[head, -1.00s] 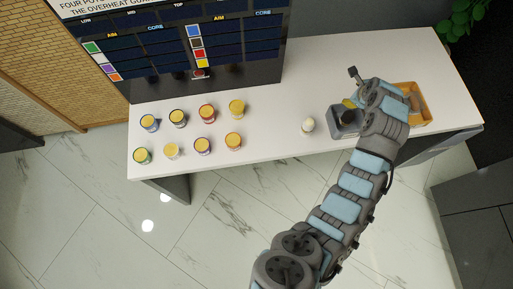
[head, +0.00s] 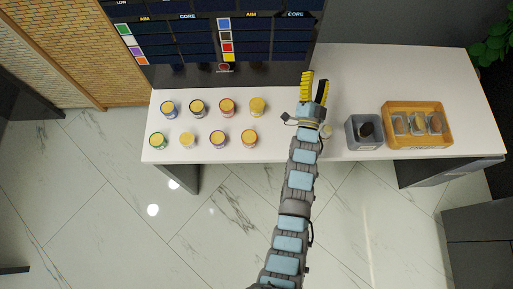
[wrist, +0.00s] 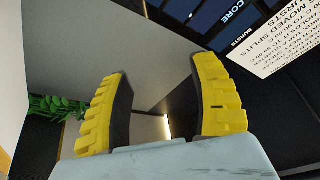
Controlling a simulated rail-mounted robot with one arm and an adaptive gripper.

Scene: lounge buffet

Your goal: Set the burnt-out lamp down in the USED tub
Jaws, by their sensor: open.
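A dark, rounded lamp (head: 366,129) lies inside a small grey tub (head: 351,143) on the right half of the counter in the head view. No wording on the tub can be read. My gripper (head: 314,86) is open and empty, left of the tub and apart from it, with its yellow fingers towards the back of the counter. In the wrist view the two fingers (wrist: 162,75) stand wide apart with nothing between them.
An orange tray (head: 417,106) with three greyish pieces stands right of the tub. A pale bulb (head: 326,131) is partly hidden by my wrist. Several yellow-topped cups (head: 227,106) stand on the left. A dark board (head: 225,45) rises behind them. The counter's back right (head: 400,75) is clear.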

